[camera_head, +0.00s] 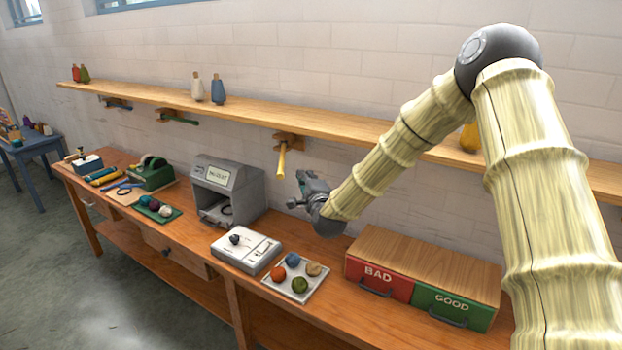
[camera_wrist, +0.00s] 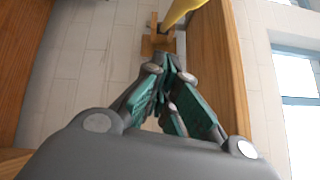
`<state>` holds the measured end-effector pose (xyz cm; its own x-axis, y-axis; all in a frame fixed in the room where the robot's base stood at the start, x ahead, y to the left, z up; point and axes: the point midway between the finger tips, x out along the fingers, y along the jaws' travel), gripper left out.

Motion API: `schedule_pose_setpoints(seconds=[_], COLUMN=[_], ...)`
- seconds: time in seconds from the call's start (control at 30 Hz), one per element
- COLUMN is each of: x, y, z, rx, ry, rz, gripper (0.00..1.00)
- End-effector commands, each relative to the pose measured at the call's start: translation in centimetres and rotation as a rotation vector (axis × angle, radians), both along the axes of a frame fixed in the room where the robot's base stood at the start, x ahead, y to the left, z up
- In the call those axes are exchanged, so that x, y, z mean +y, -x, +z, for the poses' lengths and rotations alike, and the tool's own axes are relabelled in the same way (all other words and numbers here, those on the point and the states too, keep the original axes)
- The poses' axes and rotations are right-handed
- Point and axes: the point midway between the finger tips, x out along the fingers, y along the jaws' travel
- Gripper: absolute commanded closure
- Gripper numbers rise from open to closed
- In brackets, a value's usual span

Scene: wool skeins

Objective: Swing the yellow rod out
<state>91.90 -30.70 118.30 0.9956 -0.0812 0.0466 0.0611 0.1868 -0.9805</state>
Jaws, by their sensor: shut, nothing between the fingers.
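The yellow rod (camera_head: 282,163) is attached to a small wooden bracket (camera_head: 289,141) under the wall shelf. In the head view it runs downward from the bracket and its near end is free. In the wrist view the yellow rod (camera_wrist: 183,12) shows at the top, by the bracket (camera_wrist: 158,42). My gripper (camera_head: 302,186) is below and right of the rod's free end in the head view, apart from it. In the wrist view my gripper's fingers (camera_wrist: 168,66) are together and empty, pointing toward the bracket.
The wooden shelf (camera_head: 340,125) runs along the wall above. Beside it are a green rod (camera_head: 183,119) and a blue rod (camera_head: 119,105) on brackets. Below, the bench holds a grey booth (camera_head: 228,188), a white scale (camera_head: 246,250), a tray of balls (camera_head: 296,290) and BAD/GOOD drawers (camera_head: 420,262).

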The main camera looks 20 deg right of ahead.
Motion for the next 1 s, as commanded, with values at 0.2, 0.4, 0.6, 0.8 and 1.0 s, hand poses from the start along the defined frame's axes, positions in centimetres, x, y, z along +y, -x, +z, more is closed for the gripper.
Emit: schedule_pose_setpoints(seconds=[0.2, 0.4, 0.6, 0.8, 1.0], x=[2.3, 3.1, 3.2, 3.2, 2.3], y=[-0.6, -0.9, -0.9, -0.9, -0.6], z=[0.7, 0.7, 0.6, 0.6, 0.5], rx=[0.000, 0.001, 0.001, 0.000, -0.001], ry=[0.002, 0.001, 0.000, 0.000, -0.002], rz=[0.003, 0.001, 0.002, 0.000, -0.039], gripper=[1.00, 1.00, 1.00, 1.00, 1.00])
